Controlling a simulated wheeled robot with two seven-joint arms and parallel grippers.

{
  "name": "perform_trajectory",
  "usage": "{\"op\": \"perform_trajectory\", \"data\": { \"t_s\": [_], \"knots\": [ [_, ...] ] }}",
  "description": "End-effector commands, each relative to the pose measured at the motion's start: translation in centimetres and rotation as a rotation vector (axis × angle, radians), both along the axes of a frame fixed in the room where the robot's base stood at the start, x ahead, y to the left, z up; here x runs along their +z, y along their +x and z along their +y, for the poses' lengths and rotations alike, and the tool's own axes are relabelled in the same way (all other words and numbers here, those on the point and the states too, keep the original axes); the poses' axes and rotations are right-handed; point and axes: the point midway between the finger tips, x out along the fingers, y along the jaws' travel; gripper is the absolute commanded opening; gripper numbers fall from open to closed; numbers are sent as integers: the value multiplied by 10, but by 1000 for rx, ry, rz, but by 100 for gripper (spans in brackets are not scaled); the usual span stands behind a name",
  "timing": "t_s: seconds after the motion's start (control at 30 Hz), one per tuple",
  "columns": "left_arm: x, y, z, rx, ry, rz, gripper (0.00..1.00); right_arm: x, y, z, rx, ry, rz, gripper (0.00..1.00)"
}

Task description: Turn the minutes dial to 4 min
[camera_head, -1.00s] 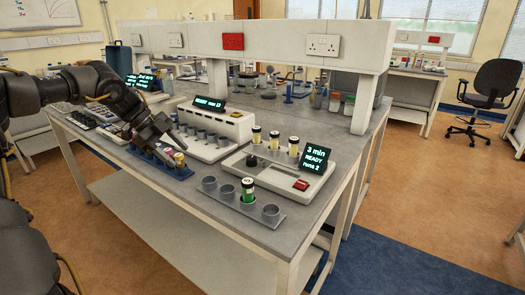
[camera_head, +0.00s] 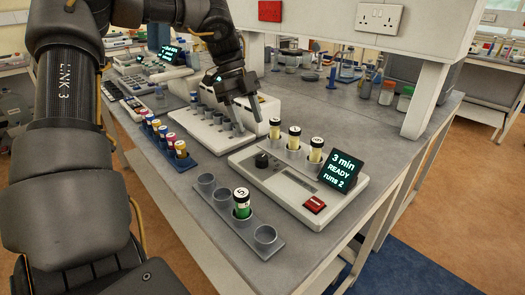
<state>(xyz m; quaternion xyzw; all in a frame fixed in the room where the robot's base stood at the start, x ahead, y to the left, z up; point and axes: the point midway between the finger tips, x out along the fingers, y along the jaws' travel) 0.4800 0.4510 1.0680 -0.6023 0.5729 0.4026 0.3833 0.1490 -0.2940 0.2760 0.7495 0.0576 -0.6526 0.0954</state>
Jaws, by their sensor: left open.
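The minutes dial (camera_head: 262,160) is a small black knob at the left end of a pale grey machine (camera_head: 290,188) on the bench. The machine's tilted display (camera_head: 341,171) reads "3 min READY runs 2". My left gripper (camera_head: 248,122) is open, with its fingers pointing down above the white unit behind the machine. It is apart from the dial, behind it and slightly left in the picture. No object shows between its fingers. My right gripper does not show.
Several capped vials (camera_head: 295,137) stand in the machine's back, and a red switch (camera_head: 315,205) is at its front right. A grey rack (camera_head: 219,214) with a green vial (camera_head: 241,203) stands in front. A blue rack (camera_head: 184,161) of vials is left.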

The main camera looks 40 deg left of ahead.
Motion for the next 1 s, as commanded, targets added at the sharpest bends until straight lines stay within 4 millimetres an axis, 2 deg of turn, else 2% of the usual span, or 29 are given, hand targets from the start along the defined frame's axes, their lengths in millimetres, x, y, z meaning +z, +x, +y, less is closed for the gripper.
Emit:
{"op": "perform_trajectory", "data": {
  "t_s": [0.3,0.5,0.7,1.0],
  "knots": [
    [-52,0,-21,-1,-3,4,55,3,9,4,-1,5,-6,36],
    [-80,0,-31,2,-2,2,55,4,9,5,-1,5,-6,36],
    [-92,0,-36,4,-3,-1,55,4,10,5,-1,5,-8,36],
    [-93,0,-37,5,-2,-1,54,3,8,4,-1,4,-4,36]
  ]
}}
